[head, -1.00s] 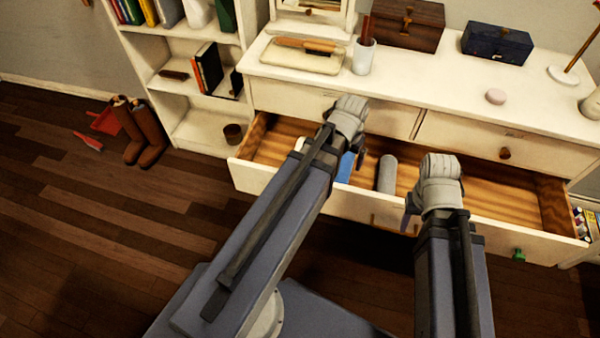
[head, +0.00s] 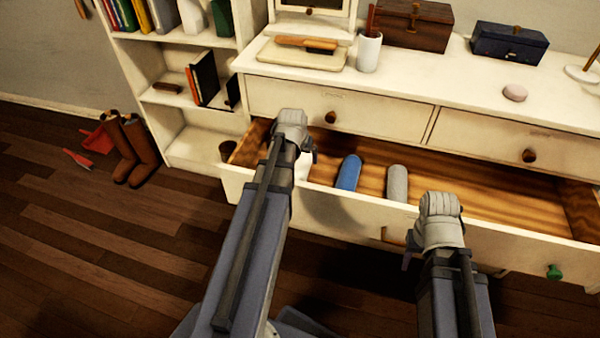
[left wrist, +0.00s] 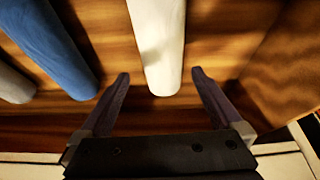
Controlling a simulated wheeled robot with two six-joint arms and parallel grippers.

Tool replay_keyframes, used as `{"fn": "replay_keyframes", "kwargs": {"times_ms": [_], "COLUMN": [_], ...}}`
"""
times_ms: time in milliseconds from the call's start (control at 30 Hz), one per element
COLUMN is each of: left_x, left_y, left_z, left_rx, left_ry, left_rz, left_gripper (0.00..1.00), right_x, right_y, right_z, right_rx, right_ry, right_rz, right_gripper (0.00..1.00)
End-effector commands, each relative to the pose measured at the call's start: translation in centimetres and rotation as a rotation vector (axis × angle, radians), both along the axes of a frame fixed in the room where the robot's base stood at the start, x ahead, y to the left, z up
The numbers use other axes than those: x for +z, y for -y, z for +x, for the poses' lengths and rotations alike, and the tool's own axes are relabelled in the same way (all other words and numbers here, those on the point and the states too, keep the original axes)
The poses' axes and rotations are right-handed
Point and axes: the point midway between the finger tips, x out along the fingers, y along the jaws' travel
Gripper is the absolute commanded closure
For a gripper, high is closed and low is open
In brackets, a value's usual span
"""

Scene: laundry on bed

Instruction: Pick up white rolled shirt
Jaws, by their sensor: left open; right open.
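The white rolled shirt (left wrist: 161,45) lies in the open drawer, and its near end is between and just beyond my left gripper's fingers in the left wrist view. In the head view only a sliver of the white roll (head: 303,164) shows beside my left arm. My left gripper (left wrist: 160,88) is open and empty, with one finger on each side of the roll's line; in the head view it (head: 306,150) is over the drawer's left part. My right gripper (head: 410,245) is open and empty at the drawer's front, its fingers mostly hidden.
A blue roll (head: 348,173) and a grey roll (head: 397,184) lie to the right of the white one in the drawer (head: 500,243). The drawer's side wall (left wrist: 290,65) is close on the other side. The drawer's right half is empty.

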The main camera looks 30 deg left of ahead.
Motion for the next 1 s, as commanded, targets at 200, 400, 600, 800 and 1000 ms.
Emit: {"fn": "replay_keyframes", "kwargs": {"times_ms": [200,400,600,800,1000], "left_x": [-1.2,-2.0,-4.3,-6.2,-6.0], "left_y": [-0.1,-0.2,-0.7,-1.0,-0.9], "left_z": [0.4,0.6,1.0,1.8,1.9], "left_rx": [0.000,0.000,0.000,-0.001,-0.001], "left_ry": [-0.001,-0.001,-0.001,-0.001,-0.001], "left_rz": [0.000,0.000,0.000,0.000,0.000], "left_gripper": [0.00,0.00,0.00,0.00,0.00], "right_x": [-1.2,-2.0,-4.3,-6.1,-6.0], "right_y": [0.0,0.1,0.1,0.2,0.2], "right_z": [0.0,0.0,0.1,0.1,0.1], "right_rx": [0.001,0.001,0.002,0.005,0.006], "right_ry": [0.001,0.001,0.002,0.003,0.003], "right_rz": [-0.002,-0.003,-0.007,-0.007,-0.008], "right_gripper": [0.50,0.50,0.50,0.50,0.50]}}
